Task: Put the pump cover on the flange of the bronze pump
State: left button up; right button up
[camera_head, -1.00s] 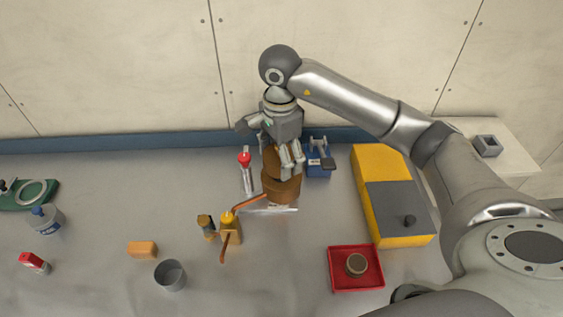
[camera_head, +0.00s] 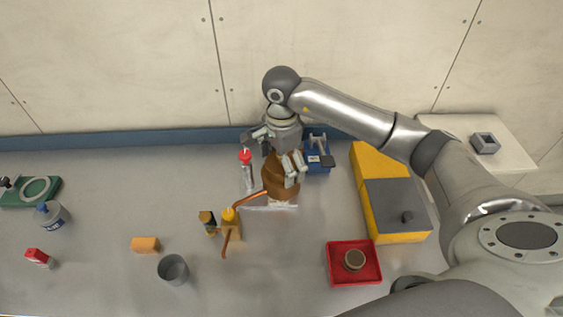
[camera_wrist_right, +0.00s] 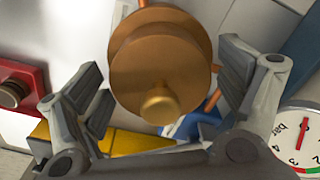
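The bronze pump (camera_head: 280,190) stands near the back middle of the bench, with a copper pipe at its left. In the right wrist view a bronze disc (camera_wrist_right: 135,80) with a small central knob (camera_wrist_right: 160,106) faces me; it looks like the pump cover. A bronze rim (camera_wrist_right: 160,22) shows behind it. Whether the disc sits flat on the flange is hidden. My right gripper (camera_head: 274,152) is over the pump; in the wrist view its fingers (camera_wrist_right: 165,85) are wide apart on either side of the disc, not closed on the knob. My left gripper is not in view.
A red tray (camera_head: 333,279) with a round brown part stands at the front right. A yellow fitting (camera_head: 231,230), orange block and grey cup (camera_head: 173,270) are left.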

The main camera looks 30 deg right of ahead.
jog(key=shift+r, duration=0.15)
jog(key=shift+r, duration=0.2)
notch_tip(320, 180, up, 11)
jog(key=shift+f+b, duration=0.15)
jog(key=shift+b, duration=0.8)
jog(key=shift+r, duration=0.5)
